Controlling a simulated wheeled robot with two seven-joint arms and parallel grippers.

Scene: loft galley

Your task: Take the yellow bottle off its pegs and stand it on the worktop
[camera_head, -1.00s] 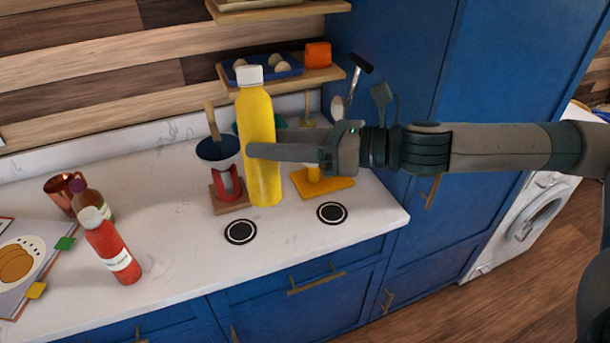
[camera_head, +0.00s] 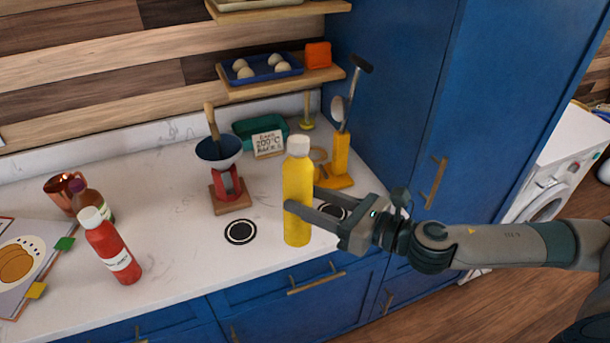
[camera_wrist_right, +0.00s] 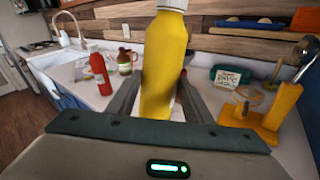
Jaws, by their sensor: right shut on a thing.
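The yellow bottle (camera_head: 297,180) with a white cap is upright in my right gripper (camera_head: 300,208), near the front of the white worktop (camera_head: 180,255). My right gripper is shut on the bottle's lower half. In the right wrist view the bottle (camera_wrist_right: 163,65) stands between the two fingers. I cannot tell whether its base touches the worktop or hangs just above it. A yellow stand (camera_head: 341,155) with an upright post and a ladle is behind it to the right; I cannot make out pegs. My left gripper is not in view.
A red stand with a dark blue bowl (camera_head: 219,150) is left of the bottle. Black ringed discs (camera_head: 240,231) lie on the worktop. A red bottle (camera_head: 112,250), a brown bottle and a copper mug stand farther left. A tall blue cabinet (camera_head: 400,90) borders the right.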

